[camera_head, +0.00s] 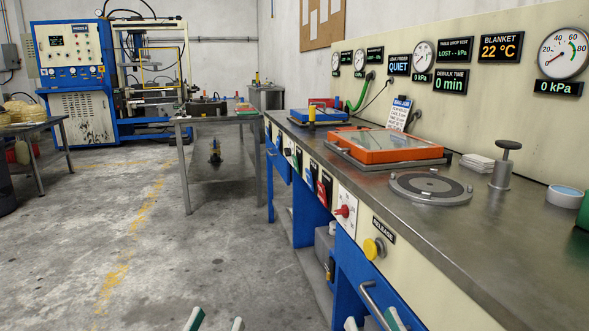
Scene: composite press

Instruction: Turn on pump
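The workbench front panel carries several controls. A red rotary knob (344,211) sits on a white plate. A yellow round button (374,249) is beside a RELEASE label. Further back are a red switch (324,188) and a blue switch (309,176); their labels are too small to read, so I cannot tell which control is the pump's. My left gripper (216,322) shows only two spread fingertips at the bottom edge, open and empty. My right gripper (372,322) also shows two spread tips, open, below the yellow button. Neither touches the panel.
The steel benchtop (455,215) holds an orange-framed unit (388,146) and a round dark plate (431,188). A gauge (564,53) reads near zero above a 0 kPa display (558,88). A drawer handle (375,305) juts out near my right gripper. Concrete floor is clear at left.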

